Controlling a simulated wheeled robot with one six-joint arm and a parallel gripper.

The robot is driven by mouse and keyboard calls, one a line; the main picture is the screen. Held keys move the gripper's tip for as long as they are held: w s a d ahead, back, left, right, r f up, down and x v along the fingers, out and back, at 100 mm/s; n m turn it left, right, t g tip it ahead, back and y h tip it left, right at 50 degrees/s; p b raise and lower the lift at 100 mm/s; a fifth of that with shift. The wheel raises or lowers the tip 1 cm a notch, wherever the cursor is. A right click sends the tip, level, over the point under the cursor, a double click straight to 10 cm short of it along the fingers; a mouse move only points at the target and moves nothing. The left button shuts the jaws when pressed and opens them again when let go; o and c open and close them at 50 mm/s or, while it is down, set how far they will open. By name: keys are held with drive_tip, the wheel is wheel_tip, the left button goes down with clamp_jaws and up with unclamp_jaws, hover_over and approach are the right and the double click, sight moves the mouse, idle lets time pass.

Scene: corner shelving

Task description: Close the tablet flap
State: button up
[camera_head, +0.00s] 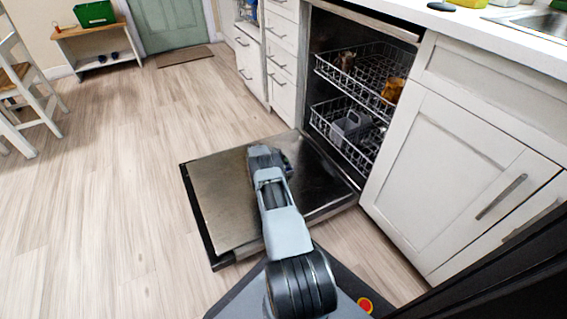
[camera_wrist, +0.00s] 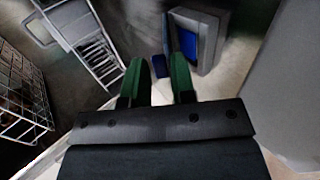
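In the wrist view a grey dispenser-like housing (camera_wrist: 212,45) with a blue patch (camera_wrist: 186,46) stands just beyond and right of my fingertips. A small dark blue piece (camera_wrist: 160,66) shows between the fingers. I cannot tell for sure which part is the tablet flap or how far it is open. My gripper (camera_wrist: 160,58) has two green fingers apart with nothing held. In the head view my gripper (camera_head: 272,160) is low over the lowered dishwasher door (camera_head: 222,195), and my arm hides part of the door, so the dispenser is not made out there.
The dishwasher's upper rack (camera_head: 358,72) and lower rack (camera_head: 355,145) sit inside the cavity; the lower one holds a grey item (camera_head: 350,126). A white cabinet (camera_head: 455,165) stands close on the right. The wooden floor (camera_head: 100,200) left of the door is clear.

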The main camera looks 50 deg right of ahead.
clamp_jaws()
drive_tip(key=shift+w+a+f+g+h, duration=0.1)
drive_tip(key=shift+a+f+g+h, duration=0.2)
drive_tip(key=shift+a+f+h, duration=0.3)
drive_tip(key=shift+w+f+h, duration=0.1)
drive_tip(key=shift+f+h, duration=0.05)
drive_tip(key=shift+h, duration=0.75)
drive_tip(key=shift+o, duration=1.8)
unclamp_jaws()
drive_tip(key=shift+w+a+r+p, duration=0.15)
drive_tip(key=shift+a+r+p, duration=0.2)
drive_tip(key=shift+a, duration=0.05)
drive_tip(key=p+v, duration=0.4)
drive_tip(key=v, duration=0.8)
drive_tip(key=shift+w+a, duration=0.2)
drive_tip(key=shift+a, duration=0.15)
